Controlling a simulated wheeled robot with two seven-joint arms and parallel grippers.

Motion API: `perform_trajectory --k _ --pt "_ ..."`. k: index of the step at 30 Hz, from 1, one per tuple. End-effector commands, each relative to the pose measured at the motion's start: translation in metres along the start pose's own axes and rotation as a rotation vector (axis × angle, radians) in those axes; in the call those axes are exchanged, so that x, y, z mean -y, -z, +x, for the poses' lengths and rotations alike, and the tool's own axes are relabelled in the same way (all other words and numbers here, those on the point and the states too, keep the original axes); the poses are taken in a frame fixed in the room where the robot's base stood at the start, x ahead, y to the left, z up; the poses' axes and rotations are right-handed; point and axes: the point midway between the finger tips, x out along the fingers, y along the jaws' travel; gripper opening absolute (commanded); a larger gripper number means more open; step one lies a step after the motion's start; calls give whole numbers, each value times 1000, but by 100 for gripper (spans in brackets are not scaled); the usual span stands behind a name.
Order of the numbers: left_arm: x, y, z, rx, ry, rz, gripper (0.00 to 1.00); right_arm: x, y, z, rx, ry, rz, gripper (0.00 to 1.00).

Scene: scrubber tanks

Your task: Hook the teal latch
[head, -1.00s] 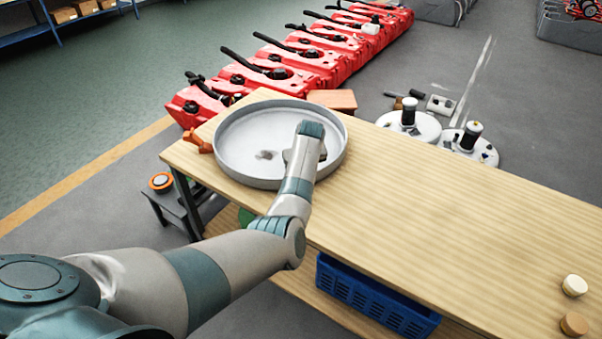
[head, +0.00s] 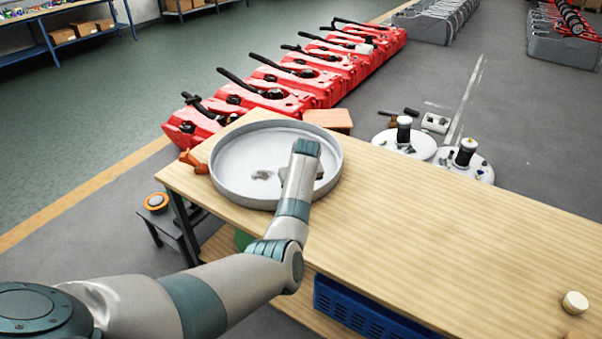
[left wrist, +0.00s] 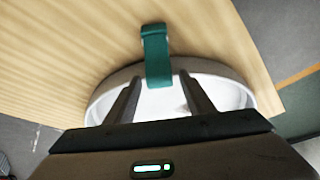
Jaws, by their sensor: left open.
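The teal latch (left wrist: 156,55) shows in the left wrist view as a strap running down over the rim of the round grey-white tank (left wrist: 234,92). My left gripper (left wrist: 159,77) is open, with one dark finger on each side of the latch's lower part. I cannot tell whether either finger touches it. In the head view the tank (head: 225,180) lies at the far left end of the wooden table, and my left wrist is over its right side. The latch and the left fingertips are hidden there. My right gripper is in neither view.
The wooden table (head: 430,230) is mostly clear right of the tank. An orange-brown object (head: 190,162) sits left of the tank. A blue crate (head: 360,315) is below the tabletop. Red machine bodies (head: 285,92) line the floor behind. Two white discs (head: 405,143) (head: 465,165) lie beyond the table.

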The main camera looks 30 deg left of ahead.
Motion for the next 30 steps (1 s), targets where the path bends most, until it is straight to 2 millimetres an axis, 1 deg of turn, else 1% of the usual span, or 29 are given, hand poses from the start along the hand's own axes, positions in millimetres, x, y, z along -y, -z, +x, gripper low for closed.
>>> perform_trajectory --k 5,8,14,21,27,30 --pt "-1 -1 -18 -2 -3 0 48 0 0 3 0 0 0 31" --pt "-1 0 -33 -4 -3 -1 48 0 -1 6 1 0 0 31" --pt "-1 0 -69 -4 -3 -2 48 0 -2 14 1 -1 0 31" --pt "-1 1 -118 -5 -4 -2 48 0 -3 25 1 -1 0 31" --pt "0 1 -148 -3 -2 -1 48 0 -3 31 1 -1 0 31" --pt "0 1 -157 -3 -1 -1 48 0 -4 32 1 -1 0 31"
